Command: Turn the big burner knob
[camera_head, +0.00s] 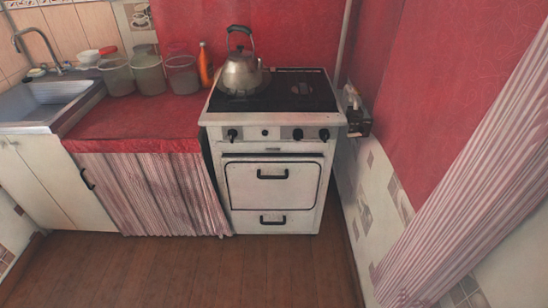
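A white stove (312,180) stands against the far wall, with a black cooktop (300,98) on top. Its front panel carries a black knob (232,134) at the left and two black knobs at the right, one inner (298,134) and one outer (324,134). A small light round part (265,132) sits between them. The knobs are small here, and I cannot tell which one is for the big burner. A metal kettle (241,74) stands at the back left of the cooktop. Neither of my grippers shows in this view.
Left of the stove is a red-covered counter (130,124) with a striped curtain (160,195). It holds several containers and an orange bottle (205,65). A sink (48,98) is farther left. A dark box (357,122) is right of the stove. The wooden floor (190,272) in front is clear.

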